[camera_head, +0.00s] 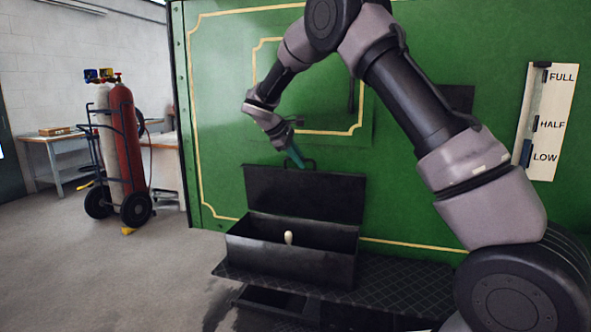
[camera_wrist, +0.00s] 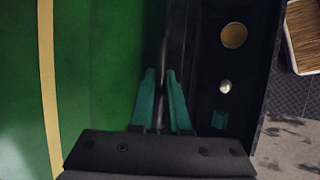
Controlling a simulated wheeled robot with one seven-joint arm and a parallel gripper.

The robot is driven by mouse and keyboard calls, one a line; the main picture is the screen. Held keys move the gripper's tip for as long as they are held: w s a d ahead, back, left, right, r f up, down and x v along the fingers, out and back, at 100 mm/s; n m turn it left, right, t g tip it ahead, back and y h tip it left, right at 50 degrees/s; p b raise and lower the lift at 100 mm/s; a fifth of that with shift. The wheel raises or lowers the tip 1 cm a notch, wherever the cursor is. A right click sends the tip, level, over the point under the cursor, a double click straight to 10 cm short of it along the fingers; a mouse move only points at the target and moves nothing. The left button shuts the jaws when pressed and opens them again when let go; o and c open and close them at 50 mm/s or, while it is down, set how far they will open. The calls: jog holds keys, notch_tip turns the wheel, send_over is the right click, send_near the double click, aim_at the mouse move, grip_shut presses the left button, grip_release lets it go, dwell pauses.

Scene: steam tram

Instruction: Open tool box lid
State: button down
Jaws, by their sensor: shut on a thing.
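The black tool box (camera_head: 290,268) stands on a dark patterned step against the green panel. Its lid (camera_head: 305,192) is raised and stands roughly upright at the back. A pale rounded object (camera_head: 289,237) shows inside the box. My gripper (camera_head: 299,163), with teal fingers, is at the lid's top edge, shut on the lid handle (camera_head: 311,163). In the wrist view my gripper's fingers (camera_wrist: 162,80) lie on both sides of the thin dark handle (camera_wrist: 163,55). The open box interior beside them holds a tan round thing (camera_wrist: 233,35), a pale knob (camera_wrist: 225,87) and a small teal piece (camera_wrist: 219,119).
The green panel (camera_head: 225,110) rises close behind the lid. A level gauge (camera_head: 545,120) marked FULL, HALF and LOW is at right. A gas-cylinder trolley (camera_head: 122,145) and a table (camera_head: 52,136) stand at left. Floor at lower left is clear.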

jog(key=shift+w+d+r, duration=0.1)
jog(key=shift+w+d, duration=0.15)
jog(key=shift+w, duration=0.45)
jog(key=shift+w+d, duration=0.25)
jog(key=shift+w, duration=0.45)
jog(key=c, duration=1.2)
grip_release()
jog(key=shift+o, duration=0.2)
jog(key=v, duration=1.1)
jog(key=shift+d, duration=0.1)
